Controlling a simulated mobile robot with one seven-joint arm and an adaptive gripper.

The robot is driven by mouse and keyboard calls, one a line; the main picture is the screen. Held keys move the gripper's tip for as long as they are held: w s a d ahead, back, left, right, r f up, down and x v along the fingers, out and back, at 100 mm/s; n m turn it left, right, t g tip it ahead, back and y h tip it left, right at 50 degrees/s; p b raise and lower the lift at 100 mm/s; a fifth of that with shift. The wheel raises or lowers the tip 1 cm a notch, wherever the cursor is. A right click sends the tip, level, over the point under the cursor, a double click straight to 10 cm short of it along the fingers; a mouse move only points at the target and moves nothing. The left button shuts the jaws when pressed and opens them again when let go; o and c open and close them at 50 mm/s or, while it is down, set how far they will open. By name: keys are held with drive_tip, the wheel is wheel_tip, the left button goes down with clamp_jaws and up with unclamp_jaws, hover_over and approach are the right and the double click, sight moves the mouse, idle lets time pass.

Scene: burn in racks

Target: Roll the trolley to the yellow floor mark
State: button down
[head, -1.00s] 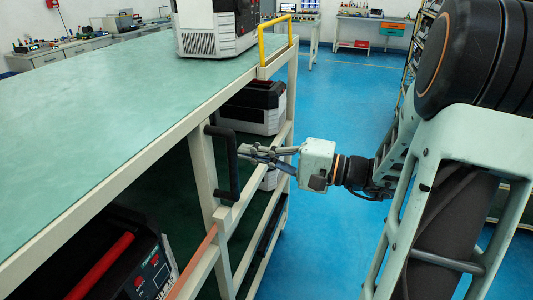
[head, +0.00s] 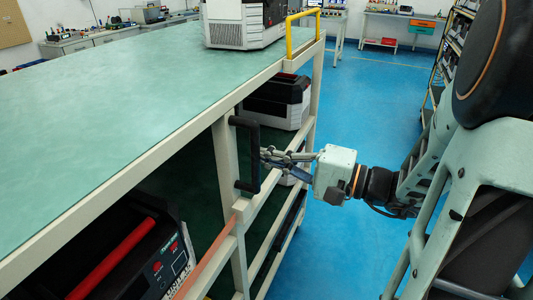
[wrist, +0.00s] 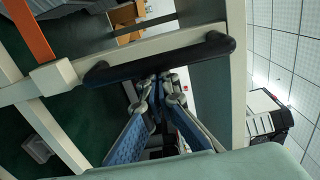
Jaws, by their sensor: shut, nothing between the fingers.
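The trolley (head: 130,95) has a green top, a cream frame and lower shelves, and fills the left of the head view. Its black upright handle (head: 255,160) is on the near end post; the handle also crosses the wrist view (wrist: 150,64). My gripper (head: 266,154) is right beside the handle, pointing at it. Its fingers are shut with nothing between them. In the wrist view the fingertips (wrist: 157,82) reach the bar, partly hidden at it; I cannot tell whether they touch. I cannot make out a yellow floor mark.
A white and black unit (head: 240,25) stands on the trolley top by a yellow rail (head: 302,40). A unit with a red bar (head: 120,255) and another box (head: 275,100) sit below. Clear blue floor (head: 365,115) lies right of the trolley. Benches stand at the back.

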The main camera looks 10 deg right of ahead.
sight(255, 170)
drive_tip(key=shift+s+a, duration=0.6)
drive_tip(key=shift+s, duration=0.2)
drive_tip(key=shift+s+a, duration=0.6)
drive_tip(key=shift+s, duration=0.15)
drive_tip(key=shift+s+a+f+b, duration=0.15)
drive_tip(key=shift+s+b, duration=0.15)
drive_tip(key=shift+b, duration=0.85)
drive_tip(key=shift+s+a+b, duration=0.2)
drive_tip(key=shift+s+b, duration=0.05)
drive_tip(key=shift+b, duration=0.35)
drive_tip(key=shift+s+a+b, duration=0.2)
drive_tip(key=shift+s+b, duration=0.05)
drive_tip(key=shift+b, duration=0.4)
drive_tip(key=shift+a, duration=0.1)
